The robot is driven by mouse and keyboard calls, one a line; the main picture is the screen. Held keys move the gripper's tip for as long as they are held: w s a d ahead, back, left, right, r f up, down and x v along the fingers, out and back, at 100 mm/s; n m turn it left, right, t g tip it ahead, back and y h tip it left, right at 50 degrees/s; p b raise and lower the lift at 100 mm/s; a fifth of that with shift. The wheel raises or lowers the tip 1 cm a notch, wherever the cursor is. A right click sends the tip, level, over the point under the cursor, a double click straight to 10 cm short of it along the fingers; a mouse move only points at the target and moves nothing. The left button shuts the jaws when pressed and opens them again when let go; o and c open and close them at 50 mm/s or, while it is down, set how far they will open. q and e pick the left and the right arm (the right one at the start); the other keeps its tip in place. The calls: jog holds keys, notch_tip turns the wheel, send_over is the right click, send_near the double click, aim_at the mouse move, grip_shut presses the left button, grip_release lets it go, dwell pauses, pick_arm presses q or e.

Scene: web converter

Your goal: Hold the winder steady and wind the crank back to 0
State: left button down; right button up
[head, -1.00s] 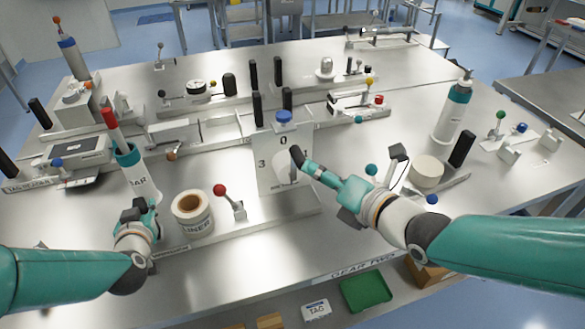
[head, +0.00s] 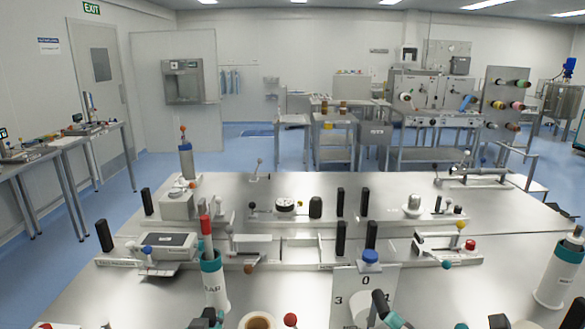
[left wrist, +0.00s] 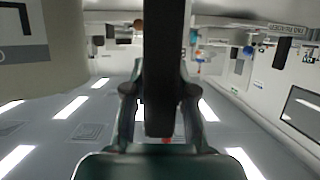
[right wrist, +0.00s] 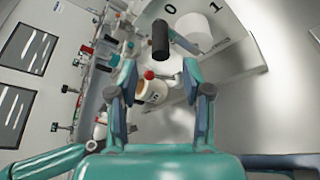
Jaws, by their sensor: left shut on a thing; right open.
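The winder's pale panel (head: 341,283) stands at the bottom of the head view, with 0 at its top, 3 on its left and a blue knob (head: 370,256) above. The crank's black grip (head: 380,303) is in front, right of and below the 0. In the right wrist view the crank grip (right wrist: 160,40) lies ahead of my open right gripper (right wrist: 160,82), apart from its fingertips; the 0 and 1 show behind. My left gripper (left wrist: 158,100) is shut on a black upright handle (left wrist: 163,45). The winder's base is cut off in the head view.
A teal and white bottle holding a red-tipped tool (head: 212,285) stands left of the winder. A roll (head: 258,321) and a red ball lever (head: 290,320) are close by. Another bottle (head: 556,278) is at the right. Rails with black posts cross behind.

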pick_arm(q)
jog(key=shift+s+f, duration=0.15)
jog(key=shift+f, duration=0.05)
jog(key=c, duration=1)
grip_release()
jog(key=shift+o, duration=0.7)
jog(key=shift+r, duration=0.2)
jog(key=shift+r, duration=0.1)
jog(key=v, duration=1.1)
jog(key=shift+s, duration=0.4)
